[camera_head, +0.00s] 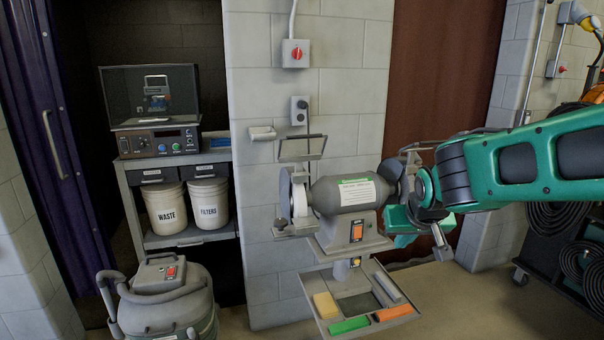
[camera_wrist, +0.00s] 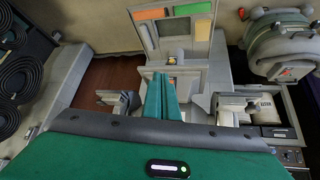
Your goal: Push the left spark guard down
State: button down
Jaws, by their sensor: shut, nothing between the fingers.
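The bench grinder (camera_head: 350,198) has a grey motor body with a wheel at each end. The left spark guard (camera_head: 302,148) is a clear panel in a dark frame. It stands raised above the left wheel (camera_head: 298,198), apart from it. My gripper (camera_wrist: 160,82) is shut and empty, its two green fingers together and pointing towards the grinder in the wrist view. In the head view my gripper (camera_head: 402,222) is at the grinder's right end, partly hiding the right wheel, well away from the left guard. I cannot make out the left guard in the wrist view.
A tray (camera_head: 335,328) with coloured blocks sits below the grinder. A block wall is close behind, with a red-knobbed switch box (camera_head: 295,53). A shop vacuum (camera_head: 165,300) and a cart with two buckets (camera_head: 166,207) stand at left. Hose coils are at right.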

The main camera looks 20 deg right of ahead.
jog(key=w+a+r+n+t, duration=0.2)
jog(key=w+a+r+t, duration=0.3)
jog(key=w, duration=0.5)
jog(key=n+t+y, duration=0.2)
jog(key=t+y, duration=0.1)
send_near(299, 169)
jog(key=x, duration=0.5)
jog(key=shift+w, duration=0.2)
jog(key=shift+f, duration=0.1)
